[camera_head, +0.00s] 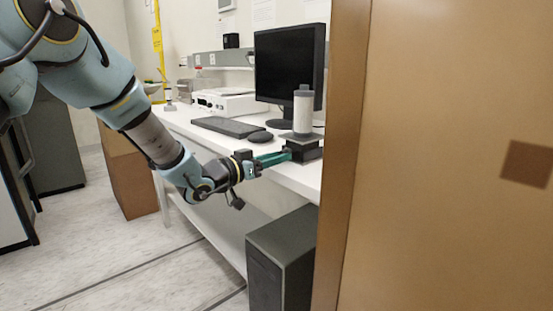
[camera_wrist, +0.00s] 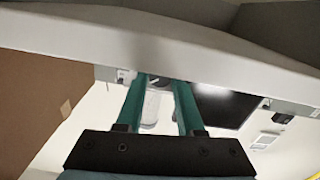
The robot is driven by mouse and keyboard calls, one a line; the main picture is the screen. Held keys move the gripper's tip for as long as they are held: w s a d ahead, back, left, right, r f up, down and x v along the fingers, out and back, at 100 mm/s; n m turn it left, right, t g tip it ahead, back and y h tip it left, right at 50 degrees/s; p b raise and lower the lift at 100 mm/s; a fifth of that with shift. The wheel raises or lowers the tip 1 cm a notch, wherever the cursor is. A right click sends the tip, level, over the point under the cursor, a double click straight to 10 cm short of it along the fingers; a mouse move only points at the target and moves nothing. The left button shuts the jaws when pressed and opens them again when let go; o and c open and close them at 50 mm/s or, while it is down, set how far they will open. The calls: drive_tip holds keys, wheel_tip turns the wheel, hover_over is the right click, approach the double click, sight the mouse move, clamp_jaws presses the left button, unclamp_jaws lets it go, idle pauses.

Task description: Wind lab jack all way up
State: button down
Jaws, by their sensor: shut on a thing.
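The lab jack (camera_head: 306,151) is a low dark block near the front edge of the white bench, with a grey top plate (camera_head: 300,136). A white bottle with a grey cap (camera_head: 303,110) stands upright on the plate. My gripper (camera_head: 288,156) reaches in from the left with its green fingers at the jack's left side, shut on its knob. In the wrist view, which is upside down, the fingertips (camera_wrist: 161,80) sit on either side of the dark knob (camera_wrist: 160,84). The knob is small and mostly hidden. The white bottle (camera_wrist: 151,108) shows between the fingers.
A monitor (camera_head: 288,65), keyboard (camera_head: 227,127) and mouse (camera_head: 260,136) are on the bench (camera_head: 185,122) behind the jack. A brown panel (camera_head: 440,160) fills the right side. A dark computer case (camera_head: 282,258) stands below the bench.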

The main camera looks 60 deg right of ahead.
drive_tip(key=m+b, duration=0.1)
drive_tip(key=b, duration=0.1)
drive_tip(key=m+b, duration=0.1)
drive_tip(key=shift+f+b, duration=0.3)
drive_tip(key=shift+b, duration=0.1)
drive_tip(key=shift+r+m+b, duration=0.1)
drive_tip(key=shift+m+b, duration=0.7)
drive_tip(key=shift+m, duration=0.2)
drive_tip(key=shift+r+m, duration=0.2)
drive_tip(key=shift+m, duration=0.1)
drive_tip(key=c, duration=0.5)
unclamp_jaws()
drive_tip(key=shift+a, duration=0.1)
drive_tip(key=b+v, duration=0.1)
drive_tip(key=v, duration=0.9)
drive_tip(key=shift+a, duration=0.35)
drive_tip(key=shift+w, duration=0.1)
